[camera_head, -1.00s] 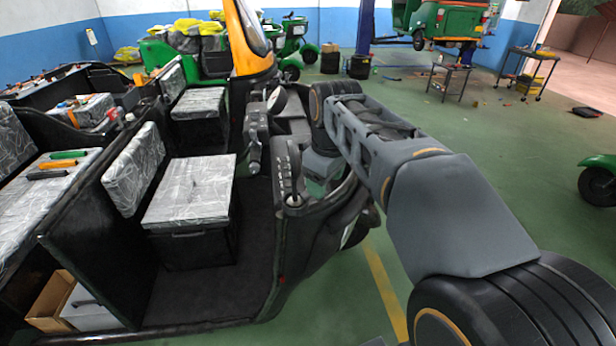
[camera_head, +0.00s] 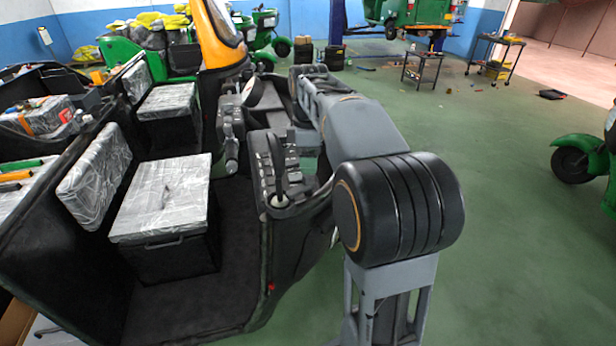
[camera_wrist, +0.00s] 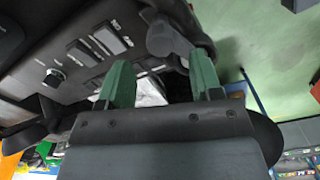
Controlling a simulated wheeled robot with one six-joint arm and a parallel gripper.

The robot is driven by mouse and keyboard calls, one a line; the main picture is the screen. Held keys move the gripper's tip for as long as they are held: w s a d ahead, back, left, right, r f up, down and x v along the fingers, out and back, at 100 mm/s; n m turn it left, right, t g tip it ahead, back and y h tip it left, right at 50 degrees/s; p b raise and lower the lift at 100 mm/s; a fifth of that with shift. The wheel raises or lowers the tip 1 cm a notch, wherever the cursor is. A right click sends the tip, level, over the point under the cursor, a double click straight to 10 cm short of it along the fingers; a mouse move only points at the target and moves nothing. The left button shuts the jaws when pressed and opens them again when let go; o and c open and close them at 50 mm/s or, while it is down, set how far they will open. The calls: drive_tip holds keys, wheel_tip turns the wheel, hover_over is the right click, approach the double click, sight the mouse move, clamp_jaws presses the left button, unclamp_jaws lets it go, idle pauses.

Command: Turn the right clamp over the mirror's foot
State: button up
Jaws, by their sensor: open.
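My gripper (camera_wrist: 159,76) shows in the wrist view with two green fingers apart and nothing clearly held between them. It is close to the rickshaw's dark switch panel (camera_wrist: 82,52). A dark grey rounded piece (camera_wrist: 167,38) sits just beyond the fingertips at the panel's edge; I cannot tell whether it is the right clamp or the mirror's foot. I cannot make out the clamp or the mirror for sure in the head view.
The open rickshaw body with a plastic-wrapped seat (camera_head: 163,197) fills the left. A green vehicle (camera_head: 583,158) is at the right edge. A tool cart (camera_head: 492,58) stands far back.

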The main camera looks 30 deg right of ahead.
drive_tip(key=shift+f, duration=2.65)
drive_tip(key=shift+c, duration=0.2)
drive_tip(key=c, duration=0.9)
drive_tip(key=shift+m, duration=0.8)
drive_tip(key=o, duration=0.9)
drive_tip(key=shift+o, duration=0.2)
drive_tip(key=shift+r, duration=0.1)
wheel_tip(320, 180, up, 14)
drive_tip(key=p, duration=0.1)
drive_tip(key=shift+f+p, duration=0.2)
drive_tip(key=shift+p, duration=0.15)
